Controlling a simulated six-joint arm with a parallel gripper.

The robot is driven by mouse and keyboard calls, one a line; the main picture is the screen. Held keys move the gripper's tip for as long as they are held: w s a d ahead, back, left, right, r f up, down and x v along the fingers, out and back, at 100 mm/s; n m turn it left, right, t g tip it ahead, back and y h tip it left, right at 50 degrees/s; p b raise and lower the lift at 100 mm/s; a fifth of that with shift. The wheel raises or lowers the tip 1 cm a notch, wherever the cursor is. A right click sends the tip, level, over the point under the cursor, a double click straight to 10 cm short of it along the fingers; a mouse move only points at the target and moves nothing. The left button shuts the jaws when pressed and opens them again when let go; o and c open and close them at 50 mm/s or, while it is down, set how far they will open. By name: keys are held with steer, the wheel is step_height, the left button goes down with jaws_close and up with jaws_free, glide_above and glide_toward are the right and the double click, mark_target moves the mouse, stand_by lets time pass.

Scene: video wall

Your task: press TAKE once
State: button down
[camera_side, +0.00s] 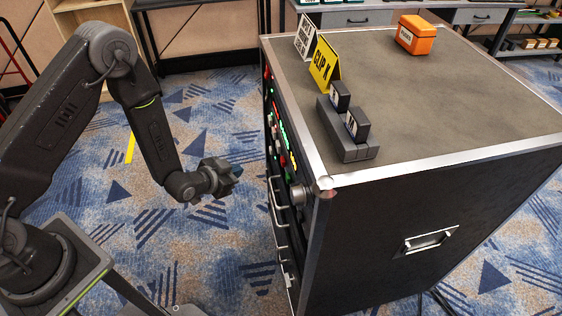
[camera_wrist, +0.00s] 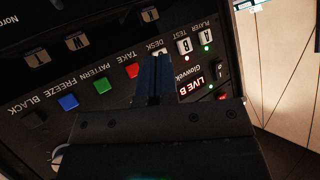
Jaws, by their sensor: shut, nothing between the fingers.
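In the wrist view the panel shows tilted. A red button (camera_wrist: 132,71) sits at the TAKE label (camera_wrist: 126,57). My gripper (camera_wrist: 155,60) is shut, its blue-grey fingertips just right of the red button in the picture, over the key by the DESK label. The fingers partly hide that key; the red button is visible. In the side view my gripper (camera_side: 234,170) is in front of the rack's control face, with a gap between them. The rack's buttons show there only at a steep angle.
The wrist view shows green (camera_wrist: 102,85), blue (camera_wrist: 68,102) and dark (camera_wrist: 33,118) buttons left of red, keys A (camera_wrist: 205,38) and B (camera_wrist: 184,46), and a LIVE B display (camera_wrist: 190,84). The side view shows a knob (camera_side: 300,193), handles, and an orange box (camera_side: 417,35) atop the rack.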

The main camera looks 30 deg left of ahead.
steer(key=w+d, duration=0.6)
stand_by(0.4)
steer(key=shift+w+d, duration=0.1)
stand_by(1.8)
steer(key=shift+w+d, duration=0.25)
steer(key=shift+d, duration=0.05)
steer(key=shift+w+d, duration=0.3)
steer(key=shift+w, duration=0.05)
stand_by(1.0)
steer(key=shift+s+a, duration=0.6)
steer(key=shift+a, duration=0.05)
steer(key=shift+s, duration=0.1)
steer(key=s+a, duration=0.3)
steer(key=shift+s+a, duration=0.2)
steer(key=shift+a, duration=0.05)
stand_by(0.3)
